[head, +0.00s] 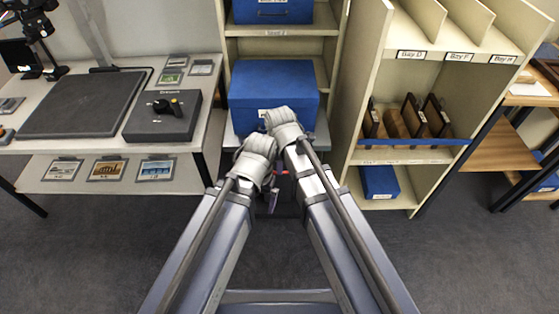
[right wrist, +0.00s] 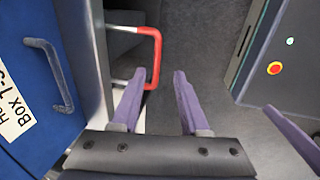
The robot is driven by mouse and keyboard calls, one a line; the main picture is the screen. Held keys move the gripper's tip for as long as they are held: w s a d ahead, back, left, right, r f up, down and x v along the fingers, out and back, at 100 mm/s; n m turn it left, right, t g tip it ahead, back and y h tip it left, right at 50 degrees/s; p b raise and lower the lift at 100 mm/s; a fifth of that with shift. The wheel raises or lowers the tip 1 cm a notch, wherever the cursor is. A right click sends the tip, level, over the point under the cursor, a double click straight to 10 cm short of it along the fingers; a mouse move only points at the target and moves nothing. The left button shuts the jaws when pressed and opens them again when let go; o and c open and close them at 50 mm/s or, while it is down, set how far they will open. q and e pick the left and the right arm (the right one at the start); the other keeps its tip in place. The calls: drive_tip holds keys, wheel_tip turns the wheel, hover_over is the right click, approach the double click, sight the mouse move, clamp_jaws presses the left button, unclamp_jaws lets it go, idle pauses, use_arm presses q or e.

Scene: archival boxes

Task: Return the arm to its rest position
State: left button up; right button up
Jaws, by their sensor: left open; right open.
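Both my arms reach forward, close together, in the head view. My left gripper (head: 271,199) shows small and partly hidden below the wrists, pointing down. A blue box (head: 273,82) sits on the shelf just beyond the wrists. A blue box front with a grey handle and a white label (right wrist: 15,115) is at the left of the right wrist view, apart from the fingers.
A red and white handle (right wrist: 157,58) stands close to the right gripper's left fingertip. A cream shelf unit (head: 344,160) stands right of the arms, with a blue box (head: 379,181) low down. A table with a dark mat (head: 82,104) is at left. Grey floor (head: 90,250) is clear.

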use_arm(q)
wheel_tip(320, 180, up, 2)
drive_tip(key=shift+r+p, duration=0.15)
drive_tip(key=shift+p, duration=0.5)
use_arm(e)
drive_tip(key=shift+s+r, duration=0.25)
drive_tip(key=shift+r, duration=0.9)
drive_tip(key=s+d+m+g, duration=0.1)
drive_tip(key=s+d+m, duration=0.3)
drive_tip(key=d+m, duration=0.45)
drive_tip(key=s+d+m, duration=0.3)
drive_tip(key=d+m, duration=0.5)
drive_tip(key=m, duration=0.1)
use_arm(q)
wheel_tip(320, 180, up, 24)
drive_tip(key=p, duration=2.4)
use_arm(e)
drive_tip(key=s+a+r+n, duration=0.1)
drive_tip(key=s+a+r, duration=0.1)
drive_tip(key=r, duration=0.6)
drive_tip(key=s+a+r+n+g, duration=0.1)
drive_tip(key=s+a+r, duration=0.1)
drive_tip(key=a+r, duration=0.3)
drive_tip(key=s+a+r+n+h, duration=0.1)
drive_tip(key=a+r, duration=0.3)
drive_tip(key=r, duration=0.7)
drive_tip(key=shift+s, duration=0.55)
